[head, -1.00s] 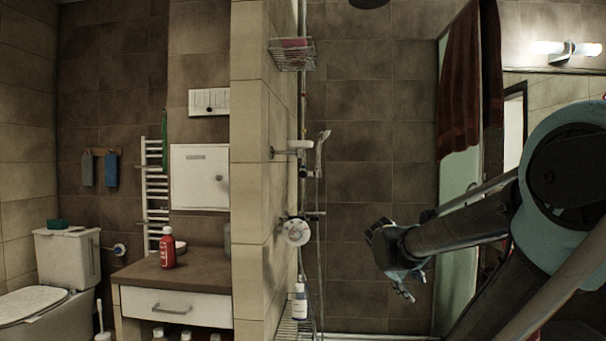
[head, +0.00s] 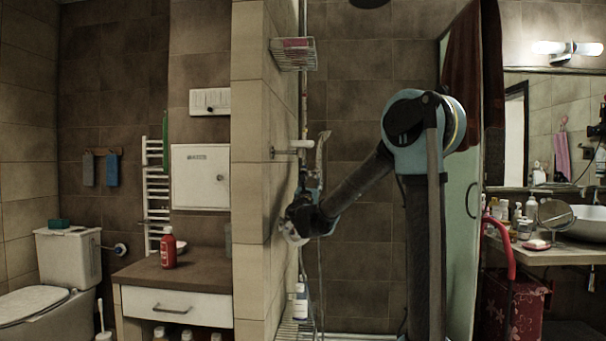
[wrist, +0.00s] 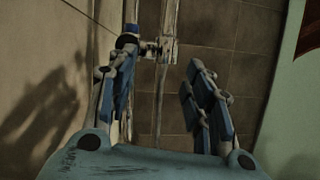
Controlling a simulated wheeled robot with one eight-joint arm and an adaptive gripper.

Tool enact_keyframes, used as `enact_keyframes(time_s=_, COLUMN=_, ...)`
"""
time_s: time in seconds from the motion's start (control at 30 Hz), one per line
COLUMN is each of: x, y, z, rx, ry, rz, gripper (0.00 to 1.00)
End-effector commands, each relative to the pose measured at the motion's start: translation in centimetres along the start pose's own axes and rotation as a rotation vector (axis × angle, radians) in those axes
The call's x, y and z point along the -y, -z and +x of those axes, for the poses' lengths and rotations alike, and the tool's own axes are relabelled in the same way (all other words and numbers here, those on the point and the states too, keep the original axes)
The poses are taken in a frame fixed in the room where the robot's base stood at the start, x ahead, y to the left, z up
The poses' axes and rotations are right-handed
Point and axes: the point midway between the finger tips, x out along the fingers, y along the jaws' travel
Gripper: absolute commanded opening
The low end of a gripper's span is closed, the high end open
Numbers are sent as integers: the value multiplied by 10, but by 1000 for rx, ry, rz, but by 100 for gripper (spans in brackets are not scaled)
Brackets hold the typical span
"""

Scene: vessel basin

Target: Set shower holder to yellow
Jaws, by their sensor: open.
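The hand shower (head: 321,148) hangs upright on the shower rail at the edge of the tiled wall in the head view. Its holder is mostly hidden behind my gripper (head: 306,198). The white round mixer dial (head: 293,239) shows only partly below my gripper. In the wrist view my gripper (wrist: 165,82) is open, with nothing held between its fingers. A chrome fitting on the rail (wrist: 166,48) lies beyond the fingertips, nearer the left finger. I cannot tell whether it is the holder or whether the finger touches it. No yellow mark shows on it.
The tiled wall end (head: 249,150) stands just left of the rail. A wire basket (head: 292,55) and a white soap dish (head: 301,144) are above my gripper. A white bottle (head: 300,302) stands below.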

Motion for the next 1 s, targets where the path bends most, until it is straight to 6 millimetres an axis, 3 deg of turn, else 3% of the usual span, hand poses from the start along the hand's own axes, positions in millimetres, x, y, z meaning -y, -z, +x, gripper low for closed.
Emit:
enact_keyframes(time_s=0.1, x=-29, y=1, z=2, rx=28, ry=-57, rz=-75, gripper=47)
enact_keyframes(time_s=0.2, x=-39, y=1, z=3, rx=40, ry=-77, rz=-104, gripper=47)
enact_keyframes(time_s=0.37, x=-42, y=1, z=10, rx=43, ry=-81, rz=-113, gripper=47)
enact_keyframes(time_s=0.8, x=-45, y=-1, z=66, rx=41, ry=-79, rz=-111, gripper=47)
enact_keyframes(time_s=1.0, x=-46, y=-2, z=77, rx=41, ry=-80, rz=-110, gripper=47)
